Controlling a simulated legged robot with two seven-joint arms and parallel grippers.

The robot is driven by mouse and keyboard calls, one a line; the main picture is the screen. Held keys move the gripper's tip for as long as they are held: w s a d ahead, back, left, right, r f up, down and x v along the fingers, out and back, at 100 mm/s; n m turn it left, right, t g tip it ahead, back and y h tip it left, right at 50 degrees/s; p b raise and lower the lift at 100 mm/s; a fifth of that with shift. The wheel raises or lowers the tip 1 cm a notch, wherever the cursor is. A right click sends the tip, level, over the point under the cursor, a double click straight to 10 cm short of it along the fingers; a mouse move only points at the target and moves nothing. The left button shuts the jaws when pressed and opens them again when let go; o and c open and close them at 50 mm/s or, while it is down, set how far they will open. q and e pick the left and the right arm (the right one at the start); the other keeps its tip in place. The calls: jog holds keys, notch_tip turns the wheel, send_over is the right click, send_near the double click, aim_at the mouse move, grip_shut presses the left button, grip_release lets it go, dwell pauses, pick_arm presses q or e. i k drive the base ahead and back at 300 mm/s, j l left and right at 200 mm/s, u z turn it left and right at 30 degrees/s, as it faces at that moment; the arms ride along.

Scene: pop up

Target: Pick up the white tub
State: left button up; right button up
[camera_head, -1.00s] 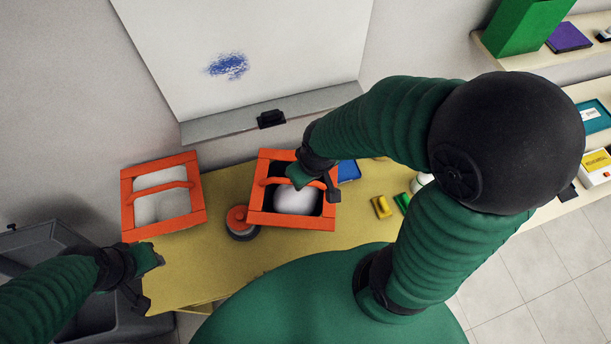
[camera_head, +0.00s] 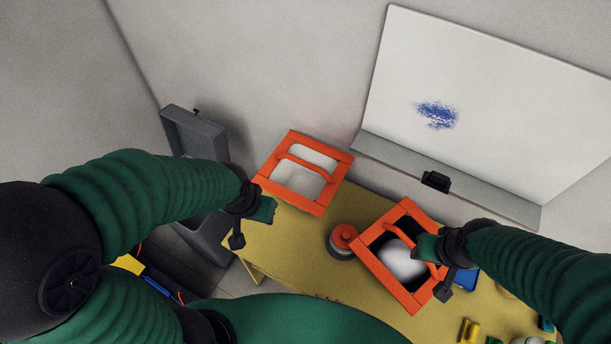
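A white rounded object (camera_head: 404,260), perhaps the white tub, sits inside the right orange carrier (camera_head: 378,276), which has a dark inside. The left orange carrier (camera_head: 331,189) has a white inside (camera_head: 298,180) and a handle across its top; I cannot tell which white thing is the tub. My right gripper (camera_head: 437,268) is over the right carrier's right side, fingers apart, partly hiding its handle and the white object. I cannot tell whether it touches the handle. My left gripper (camera_head: 252,226) has its fingers apart and is empty, left of and in front of the left carrier.
Both carriers stand on a yellow table (camera_head: 290,250). A red-topped grey round item (camera_head: 342,240) stands between them. Small yellow (camera_head: 468,331) and blue (camera_head: 466,279) items lie at right. A whiteboard (camera_head: 480,110) leans behind. A grey bin (camera_head: 195,135) is at left.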

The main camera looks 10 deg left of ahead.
aim_at(307, 174)
jog(key=i+j+u, duration=0.1)
jog(key=j+u, duration=0.3)
jog(key=i+j+u, duration=0.2)
jog(key=u, duration=0.2)
jog(key=i+j+u, duration=0.2)
jog(key=u, duration=0.25)
jog(key=j, duration=0.1)
